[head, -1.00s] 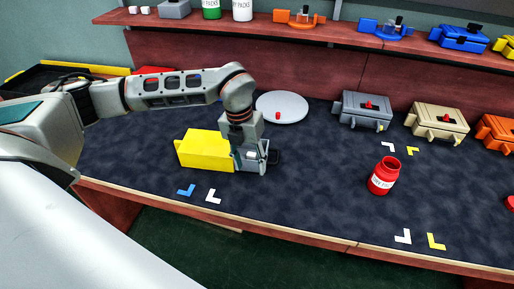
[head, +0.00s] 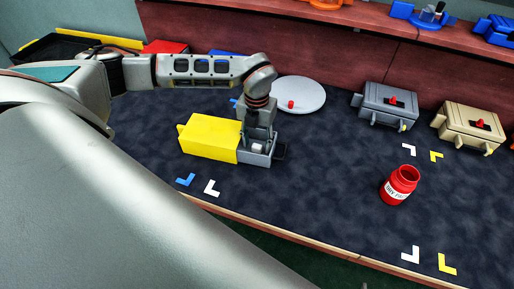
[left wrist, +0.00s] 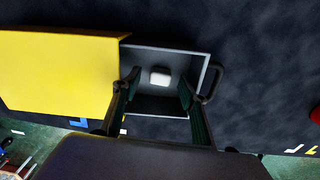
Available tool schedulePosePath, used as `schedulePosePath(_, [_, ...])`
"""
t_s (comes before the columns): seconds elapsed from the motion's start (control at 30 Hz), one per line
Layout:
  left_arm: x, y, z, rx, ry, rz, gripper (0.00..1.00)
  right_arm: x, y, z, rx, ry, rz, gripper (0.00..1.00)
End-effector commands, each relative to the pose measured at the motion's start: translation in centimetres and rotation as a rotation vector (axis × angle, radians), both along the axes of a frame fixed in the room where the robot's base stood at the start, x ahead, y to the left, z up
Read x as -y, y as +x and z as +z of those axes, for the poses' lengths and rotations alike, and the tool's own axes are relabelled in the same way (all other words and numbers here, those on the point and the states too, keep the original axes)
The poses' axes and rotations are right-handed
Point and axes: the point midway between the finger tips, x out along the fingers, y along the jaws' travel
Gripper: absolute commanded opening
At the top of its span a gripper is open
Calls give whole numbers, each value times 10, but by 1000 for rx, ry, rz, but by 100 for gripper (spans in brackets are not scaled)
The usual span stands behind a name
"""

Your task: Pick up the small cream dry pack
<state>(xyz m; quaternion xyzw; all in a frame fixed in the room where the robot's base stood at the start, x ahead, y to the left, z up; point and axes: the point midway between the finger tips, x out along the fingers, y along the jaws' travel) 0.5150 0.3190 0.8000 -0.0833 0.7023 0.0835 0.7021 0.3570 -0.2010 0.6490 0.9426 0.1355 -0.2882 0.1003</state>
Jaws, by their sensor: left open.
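The small cream dry pack (head: 259,147) looks whitish and lies inside the open grey drawer (head: 255,160) of a yellow box (head: 210,138). It also shows in the left wrist view (left wrist: 160,77), near the middle of the drawer floor. My left gripper (head: 257,130) points down over the drawer. In the left wrist view its two open fingers (left wrist: 160,84) stand on either side of the pack, with visible gaps. I cannot tell exactly how high the fingertips are above the drawer floor. My right gripper is not in view.
The drawer's dark handle (left wrist: 213,80) sticks out on the right. A white round plate (head: 305,95) with a small red item lies behind the gripper. A red jar (head: 399,186) and a grey box (head: 386,103) stand to the right. The table between is clear.

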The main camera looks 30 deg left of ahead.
Motion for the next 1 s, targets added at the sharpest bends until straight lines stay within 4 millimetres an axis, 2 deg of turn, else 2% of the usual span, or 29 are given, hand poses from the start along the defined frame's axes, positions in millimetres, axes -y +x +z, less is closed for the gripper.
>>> schedulePosePath(0.1, [0,-1,-10,-1,0,0,43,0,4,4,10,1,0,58])
schedulePosePath(0.33, [0,0,-11,0,0,0,43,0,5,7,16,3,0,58])
schedulePosePath(0.37, [0,0,-11,0,0,0,40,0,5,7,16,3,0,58])
schedulePosePath(0.47, [0,0,-11,0,0,0,14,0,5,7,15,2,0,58])
schedulePosePath(0.5, [0,0,-11,0,0,0,12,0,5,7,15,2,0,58])
schedulePosePath(0.83, [0,0,-10,0,-1,0,12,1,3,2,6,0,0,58])
schedulePosePath(1.0, [0,1,-3,2,-1,-1,12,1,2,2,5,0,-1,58])
